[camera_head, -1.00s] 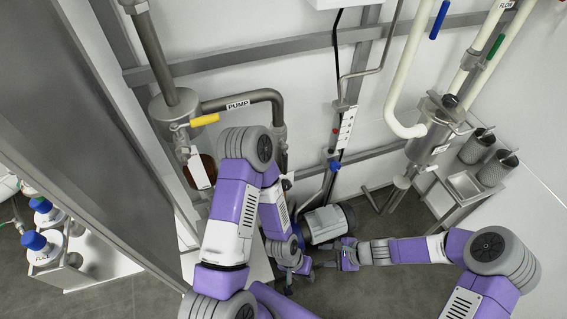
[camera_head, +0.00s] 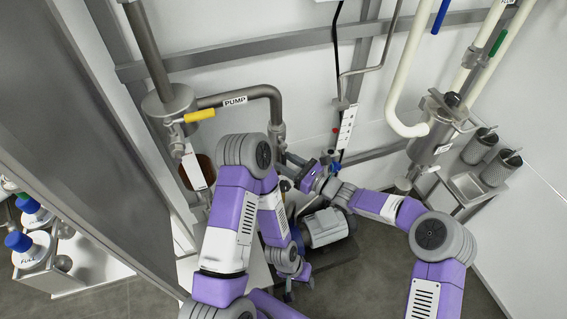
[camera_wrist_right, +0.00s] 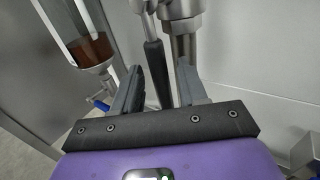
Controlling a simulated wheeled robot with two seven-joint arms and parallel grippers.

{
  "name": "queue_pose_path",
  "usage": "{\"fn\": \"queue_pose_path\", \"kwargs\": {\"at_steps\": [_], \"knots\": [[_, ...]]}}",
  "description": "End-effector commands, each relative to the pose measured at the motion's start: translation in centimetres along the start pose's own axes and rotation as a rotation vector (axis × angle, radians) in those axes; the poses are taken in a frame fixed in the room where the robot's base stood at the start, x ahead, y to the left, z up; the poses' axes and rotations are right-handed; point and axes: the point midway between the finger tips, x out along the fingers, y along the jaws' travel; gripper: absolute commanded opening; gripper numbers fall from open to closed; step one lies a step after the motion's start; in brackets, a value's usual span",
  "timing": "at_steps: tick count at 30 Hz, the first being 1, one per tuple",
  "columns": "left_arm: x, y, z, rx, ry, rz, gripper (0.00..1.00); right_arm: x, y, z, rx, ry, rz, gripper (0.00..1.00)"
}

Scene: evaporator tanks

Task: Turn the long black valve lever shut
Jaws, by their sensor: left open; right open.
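The long black lever (camera_wrist_right: 156,72) hangs down from a metal fitting in the right wrist view, beside a steel pipe. My right gripper (camera_wrist_right: 160,84) is open, with the lever between its two fingers; I cannot tell whether either finger touches it. In the head view my right gripper (camera_head: 291,167) is beside the lower end of the pump pipe, and I cannot make out the lever clearly there. My left gripper (camera_head: 288,292) is open and low, near the floor, away from the lever and partly hidden by my left arm.
A pipe labelled PUMP (camera_head: 262,92) runs above my right gripper, with a yellow handle (camera_head: 199,115) to its left. A grey motor (camera_head: 326,227) stands below my right arm. A sight glass with brown liquid (camera_wrist_right: 92,48) is left of the lever.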

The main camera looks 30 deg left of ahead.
Motion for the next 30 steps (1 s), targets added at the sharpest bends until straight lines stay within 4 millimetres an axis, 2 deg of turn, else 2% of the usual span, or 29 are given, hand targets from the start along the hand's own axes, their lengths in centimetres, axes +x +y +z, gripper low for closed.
{"fn": "queue_pose_path", "kwargs": {"at_steps": [5, 13, 14, 22, 30], "knots": [[0.4, -0.2, 0.0, 0.0, 0.0, 0.0, 0.43, 1.5, 0.0, -0.1, -0.001, 0.0, 0.0, 0.42], [0.4, -0.1, 0.0, 0.0, 0.0, 0.0, 0.43, 1.7, 0.0, 0.0, 0.0, 0.001, -0.001, 0.42], [0.4, -0.1, 0.0, 0.0, 0.0, 0.0, 0.43, 1.7, 0.0, 0.0, 0.0, 0.001, -0.001, 0.41], [0.4, -0.1, 0.0, 0.0, 0.0, 0.0, 0.43, 1.6, 0.0, 0.0, 0.0, 0.001, -0.001, 0.0], [0.4, -0.1, 0.0, 0.0, 0.0, 0.0, 0.43, 1.6, 0.0, 0.0, -0.001, 0.002, -0.001, 0.0]]}}
